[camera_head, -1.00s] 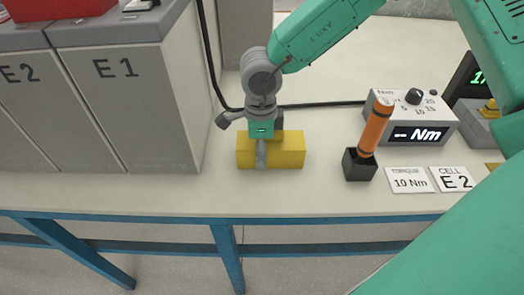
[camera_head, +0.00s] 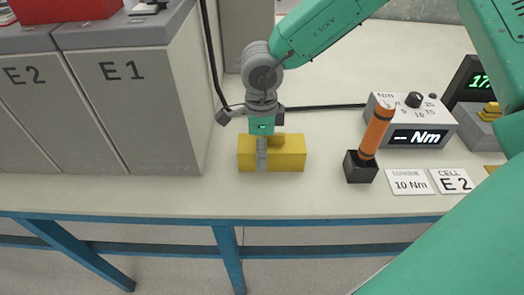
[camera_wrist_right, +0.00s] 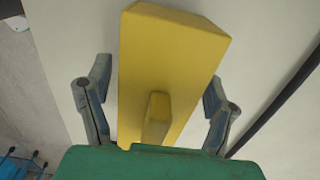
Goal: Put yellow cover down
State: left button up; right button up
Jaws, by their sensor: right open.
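The yellow cover (camera_head: 287,155) is a long block lying on the light worktop, right of the grey E1 box. In the right wrist view the cover (camera_wrist_right: 180,55) has a raised yellow handle (camera_wrist_right: 157,118) on its top. My right gripper (camera_head: 262,147) is over the middle of the cover. In the wrist view its two fingers (camera_wrist_right: 156,85) are spread on either side of the cover, with gaps between them and its sides. It is open and holds nothing. My left gripper is not in view.
Grey boxes E2 (camera_head: 35,110) and E1 (camera_head: 130,105) stand at left, with a red box (camera_head: 60,10) on top. An orange-handled tool (camera_head: 377,130) stands in a black holder (camera_head: 360,167). A torque display (camera_head: 410,125) and label cards (camera_head: 410,181) are at right. Worktop in front is clear.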

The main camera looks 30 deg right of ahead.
jog(key=r, duration=0.3)
jog(key=r+p, duration=0.1)
jog(key=r, duration=0.2)
jog(key=d+r+p, duration=0.1)
jog(key=r, duration=0.2)
jog(key=shift+r, duration=0.3)
jog(key=shift+a+r, duration=0.2)
jog(key=shift+r, duration=0.1)
jog(key=shift+a, duration=0.15)
